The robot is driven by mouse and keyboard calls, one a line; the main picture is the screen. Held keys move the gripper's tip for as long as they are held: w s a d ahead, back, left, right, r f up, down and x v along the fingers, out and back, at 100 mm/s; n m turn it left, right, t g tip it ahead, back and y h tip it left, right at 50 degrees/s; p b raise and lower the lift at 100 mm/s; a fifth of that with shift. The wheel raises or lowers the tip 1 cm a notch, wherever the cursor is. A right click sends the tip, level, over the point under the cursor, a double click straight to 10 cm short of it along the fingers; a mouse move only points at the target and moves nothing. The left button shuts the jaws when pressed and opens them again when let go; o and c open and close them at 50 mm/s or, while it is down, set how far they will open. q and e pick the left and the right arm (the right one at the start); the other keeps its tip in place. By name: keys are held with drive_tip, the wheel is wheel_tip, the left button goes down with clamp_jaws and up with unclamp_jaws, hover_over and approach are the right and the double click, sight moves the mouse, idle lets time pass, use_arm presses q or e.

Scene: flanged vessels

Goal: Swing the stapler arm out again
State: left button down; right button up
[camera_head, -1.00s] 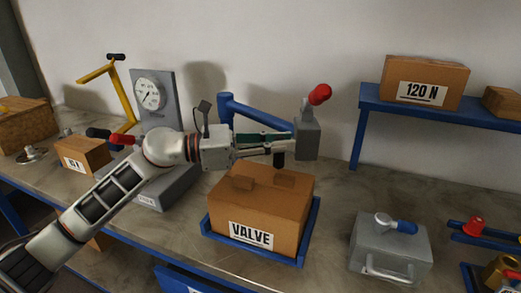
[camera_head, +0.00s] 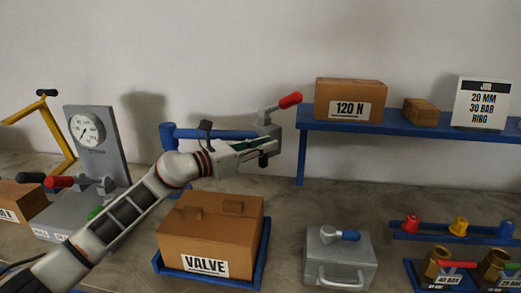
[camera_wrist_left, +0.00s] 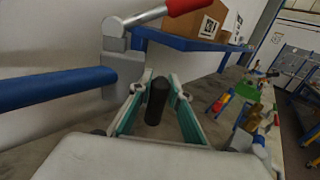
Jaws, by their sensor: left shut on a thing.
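The stapler arm (camera_head: 215,134) is a blue bar on a blue post, reaching right along the back wall behind the VALVE box. Its end carries a grey head (camera_head: 270,128) with a red-gripped lever (camera_head: 290,100) and a black knob (camera_head: 263,161) beneath. My left gripper (camera_head: 262,149) is shut on the black knob, just below the head. In the left wrist view, the knob (camera_wrist_left: 157,98) stands between the green finger pads, with the blue bar (camera_wrist_left: 55,89) to the left. My right gripper is not in view.
The VALVE box (camera_head: 210,235) sits in a blue cradle (camera_head: 265,240) in front of the stapler arm. A blue shelf (camera_head: 400,125) with a 120 N box (camera_head: 350,100) stands close on the right. A gauge stand (camera_head: 95,145) is left; a grey case (camera_head: 340,262) is front right.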

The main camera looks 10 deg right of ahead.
use_arm(q)
drive_tip(key=shift+w+a+r, duration=0.1)
drive_tip(key=shift+w+r, duration=0.05)
drive_tip(key=shift+w, duration=0.1)
drive_tip(key=c, duration=1.9)
unclamp_jaws()
drive_tip(key=v, duration=1.2)
drive_tip(key=shift+s, duration=0.1)
